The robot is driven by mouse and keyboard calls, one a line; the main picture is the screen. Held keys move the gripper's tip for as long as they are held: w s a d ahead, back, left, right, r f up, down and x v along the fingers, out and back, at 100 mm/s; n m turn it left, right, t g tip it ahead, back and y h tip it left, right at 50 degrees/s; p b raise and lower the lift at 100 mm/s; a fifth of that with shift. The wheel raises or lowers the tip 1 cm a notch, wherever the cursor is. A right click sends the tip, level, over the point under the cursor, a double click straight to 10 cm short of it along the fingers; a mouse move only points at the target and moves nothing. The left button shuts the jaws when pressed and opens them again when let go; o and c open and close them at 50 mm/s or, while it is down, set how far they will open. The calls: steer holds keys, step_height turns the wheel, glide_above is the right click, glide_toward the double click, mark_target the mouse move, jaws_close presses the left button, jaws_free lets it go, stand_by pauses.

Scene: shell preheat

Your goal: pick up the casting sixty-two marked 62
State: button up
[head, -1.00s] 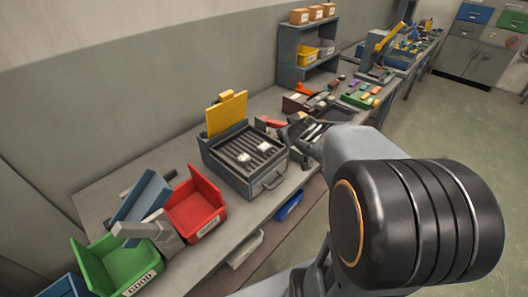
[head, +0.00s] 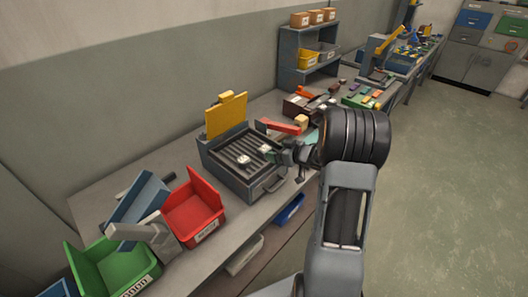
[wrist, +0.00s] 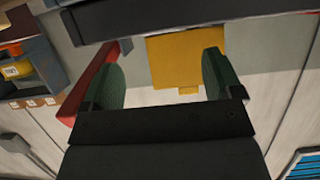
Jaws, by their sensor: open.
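A grey preheater box (head: 235,180) with a dark slatted grill and a raised yellow lid (head: 226,115) stands on the bench. Two small pale castings show on the grill: one (head: 243,160) near the middle and one (head: 265,149) further right, close to my gripper. No number is legible on either, so I cannot tell which is marked 62. My gripper (head: 275,154) is over the right side of the box. In the wrist view my gripper (wrist: 160,78) is open and empty, with green finger pads. The yellow lid (wrist: 187,60) shows beyond them; no casting is visible there.
A red bin (head: 193,212) and a green bin (head: 115,270) stand left of the box. A red object (head: 280,127) lies behind my gripper. A blue-grey shelf (head: 310,62) stands further along the bench. A blue container (head: 289,210) sits below the bench's front edge.

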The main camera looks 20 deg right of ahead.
mark_target(263, 148)
steer(key=shift+p+x, duration=0.45)
steer(key=shift+x, duration=2.8)
steer(key=shift+c, duration=0.5)
steer(key=c, duration=0.9)
steer(key=shift+c, duration=0.3)
